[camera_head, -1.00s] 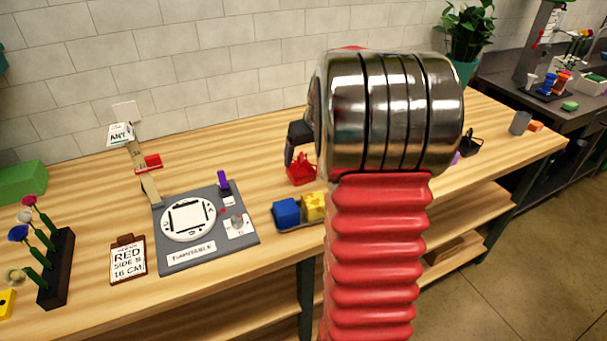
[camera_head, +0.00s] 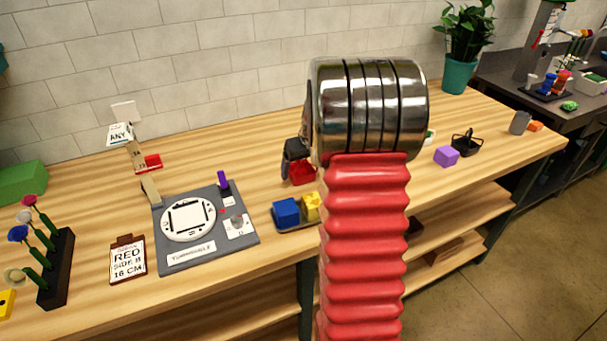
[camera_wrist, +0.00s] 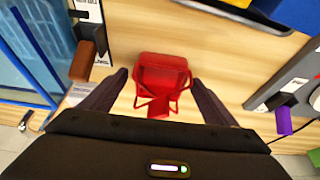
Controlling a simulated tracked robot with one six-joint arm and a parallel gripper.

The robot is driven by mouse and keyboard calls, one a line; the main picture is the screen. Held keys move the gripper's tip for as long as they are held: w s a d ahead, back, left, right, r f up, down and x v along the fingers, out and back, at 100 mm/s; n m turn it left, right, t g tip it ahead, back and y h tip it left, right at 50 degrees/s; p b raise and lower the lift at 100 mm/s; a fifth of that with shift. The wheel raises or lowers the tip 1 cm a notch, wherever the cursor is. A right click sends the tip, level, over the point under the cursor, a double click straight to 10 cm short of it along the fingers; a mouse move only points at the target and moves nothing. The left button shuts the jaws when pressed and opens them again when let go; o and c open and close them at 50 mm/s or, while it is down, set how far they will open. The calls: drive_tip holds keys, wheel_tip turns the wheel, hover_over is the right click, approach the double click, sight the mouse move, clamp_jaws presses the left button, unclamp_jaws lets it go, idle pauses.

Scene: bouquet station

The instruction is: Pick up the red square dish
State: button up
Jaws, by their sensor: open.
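The red square dish (camera_head: 302,173) stands on the wooden bench, just left of my arm and behind the blue and yellow blocks. In the wrist view the dish (camera_wrist: 162,70) is squarish with rounded corners, and thin red bars show at its near side. My gripper (camera_wrist: 160,78) is open, with one dark finger to each side of the dish in that view. A gap shows between each finger and the dish. In the head view my gripper (camera_head: 289,165) is at the dish's left side, partly hidden by my arm. Its height above the bench is hard to tell.
The blue block (camera_head: 287,211) and yellow block (camera_head: 311,206) sit close in front of the dish. A grey turntable board (camera_head: 183,258) lies to the left. A smaller red object (camera_head: 152,162) is farther left. A purple cube (camera_head: 446,156) and black basket (camera_head: 466,144) stand to the right.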

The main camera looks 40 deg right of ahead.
drive_tip(key=shift+w+f, duration=0.15)
drive_tip(key=shift+f, duration=0.3)
drive_tip(key=c, duration=1.5)
drive_tip(key=shift+o, duration=0.2)
drive_tip(key=shift+r, duration=0.15)
wheel_tip(320, 180, up, 10)
idle(0.3)
